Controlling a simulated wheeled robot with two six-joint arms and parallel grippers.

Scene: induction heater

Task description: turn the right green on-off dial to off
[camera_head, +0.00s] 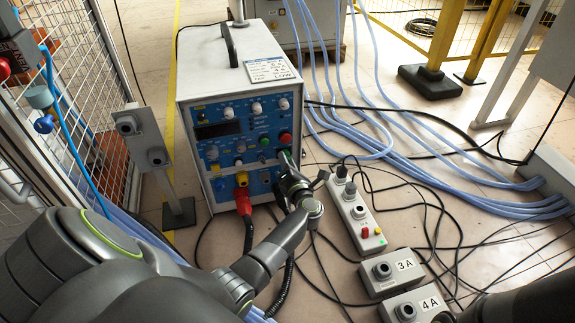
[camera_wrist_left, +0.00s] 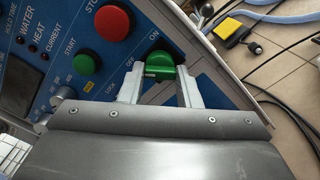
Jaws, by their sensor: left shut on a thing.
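The right green on-off dial (camera_wrist_left: 160,66) sits on the blue front panel of the induction heater (camera_head: 240,62), below and right of the red stop button (camera_wrist_left: 110,22). In the left wrist view its bar lies roughly level, with the word ON printed above it and other lettering at its lower left. My left gripper (camera_wrist_left: 161,76) is shut on the dial, one finger on each side. In the head view, my left gripper (camera_head: 287,168) reaches the panel's lower right and hides most of the dial. My right gripper is not in view.
A green start button (camera_wrist_left: 86,62) is close left of the gripper. A red connector (camera_head: 243,201) sticks out below the panel. A grey control box (camera_head: 356,212) and boxes marked 3A (camera_head: 391,271) and 4A (camera_head: 414,306) lie at right among cables. A grey post (camera_head: 160,170) stands left.

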